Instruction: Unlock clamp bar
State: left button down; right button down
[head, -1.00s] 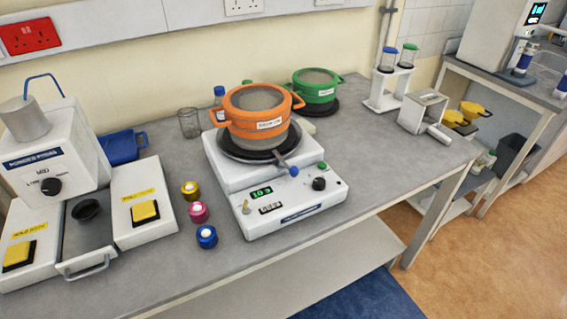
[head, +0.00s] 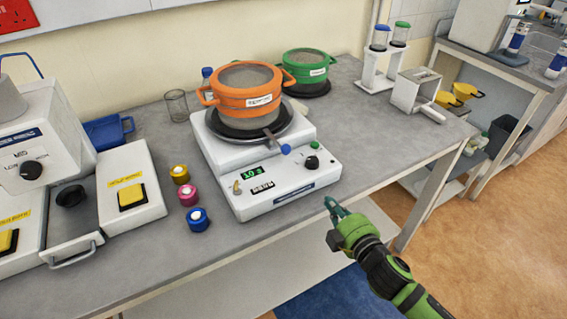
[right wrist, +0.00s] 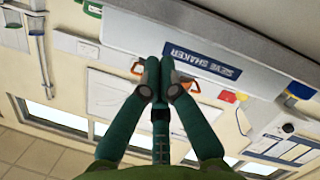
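The sieve shaker (head: 262,190) is a white machine with a panel at its front, on the grey bench. An orange pan-like sieve stack (head: 250,98) sits on its dark round plate. The clamp bar (head: 271,135) is a short dark bar ending in a blue knob (head: 285,149), sticking out at the front of the plate. My right gripper (head: 333,208) is in front of the shaker's right front corner, apart from the bar. In the right wrist view its fingers (right wrist: 159,70) are together, with nothing seen between them. The shaker's label (right wrist: 202,61) shows upside down there. My left gripper is not in view.
A green pot (head: 305,67) stands behind the shaker. Yellow, pink and blue jars (head: 197,219) stand to its left, near a powder press (head: 40,140). The bench's front edge lies beside my right gripper.

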jog(key=s+a+r+n+g+y, duration=0.3)
jog(key=a+r+n+y, duration=0.3)
jog(key=r+n+y, duration=0.4)
jog(key=n+g, duration=0.1)
jog(key=n, duration=0.4)
jog(key=shift+a+g, duration=0.25)
jog(key=shift+g, duration=0.05)
jog(key=shift+w+a+r, duration=0.1)
jog(key=shift+r, duration=0.05)
